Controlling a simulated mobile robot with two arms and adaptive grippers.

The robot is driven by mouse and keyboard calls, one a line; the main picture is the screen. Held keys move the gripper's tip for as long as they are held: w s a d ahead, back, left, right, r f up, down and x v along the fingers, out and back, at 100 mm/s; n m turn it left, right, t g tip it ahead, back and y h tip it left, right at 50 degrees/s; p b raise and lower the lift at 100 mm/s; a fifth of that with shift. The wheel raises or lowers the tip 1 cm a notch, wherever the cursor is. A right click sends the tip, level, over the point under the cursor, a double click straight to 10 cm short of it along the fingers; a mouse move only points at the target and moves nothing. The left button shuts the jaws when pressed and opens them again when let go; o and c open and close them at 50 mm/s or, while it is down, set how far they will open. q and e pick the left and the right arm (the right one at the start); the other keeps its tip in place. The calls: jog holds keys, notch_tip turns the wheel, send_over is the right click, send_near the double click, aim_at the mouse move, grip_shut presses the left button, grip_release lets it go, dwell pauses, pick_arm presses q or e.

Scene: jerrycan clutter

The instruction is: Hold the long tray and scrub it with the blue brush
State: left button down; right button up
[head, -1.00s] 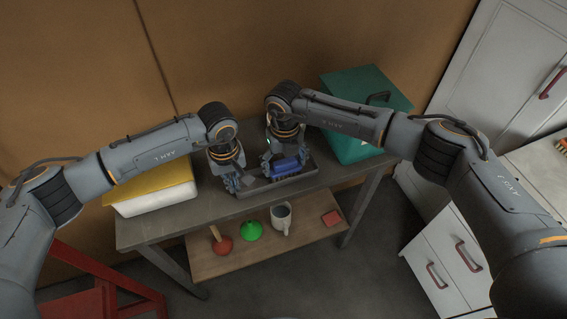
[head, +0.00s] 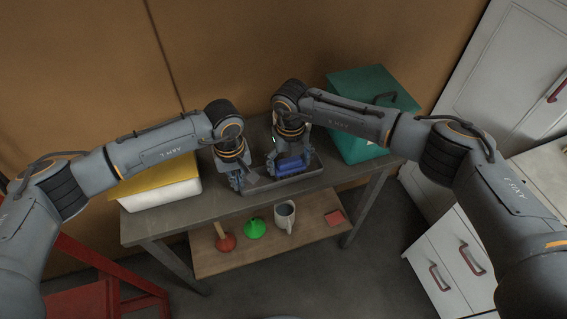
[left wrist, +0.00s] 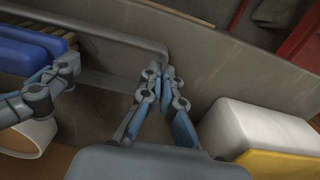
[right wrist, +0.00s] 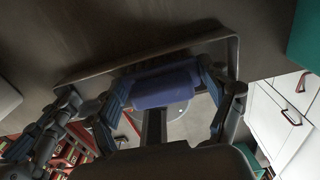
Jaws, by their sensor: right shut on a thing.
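The long grey tray (head: 310,171) lies on the table. My left gripper (head: 238,184) is at its left end. My right gripper (head: 291,154) is shut on the blue brush (head: 289,166) over the tray's middle. In the right wrist view the brush (right wrist: 163,87) sits between the fingers (right wrist: 165,82). It is inside the tray (right wrist: 150,62); whether its bristles touch the floor is hidden.
A white box with a yellow lid (head: 160,187) is left on the table (head: 215,205); a teal box (head: 366,90) is right. The lower shelf (head: 270,252) holds a plunger (head: 226,242), green funnel (head: 255,229), mug (head: 285,215) and red block (head: 334,218). White cabinets (head: 455,262) stand right.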

jog(key=shift+s+a, duration=0.25)
jog(key=shift+a, duration=0.4)
jog(key=shift+s+a, duration=0.25)
jog(key=shift+a, duration=0.4)
jog(key=shift+w+d+r, duration=0.1)
jog(key=shift+w+d, duration=0.2)
jog(key=shift+d, duration=0.45)
jog(key=shift+w+d, duration=0.25)
jog(key=shift+d, duration=0.45)
jog(key=shift+s+a, duration=0.25)
jog(key=shift+a, duration=0.5)
jog(key=shift+s+a, duration=0.2)
jog(key=shift+a, duration=0.5)
jog(key=shift+w+d+f, duration=0.1)
jog(key=shift+w+d, duration=0.1)
jog(key=shift+d, duration=0.55)
jog(key=shift+w+d+f, duration=0.1)
jog(key=shift+w+d, duration=0.1)
jog(key=shift+d, duration=0.5)
jog(key=shift+s+a, duration=0.25)
jog(key=shift+a, duration=0.5)
jog(key=shift+s+a, duration=0.25)
jog(key=shift+a, duration=0.45)
jog(key=shift+r, duration=0.1)
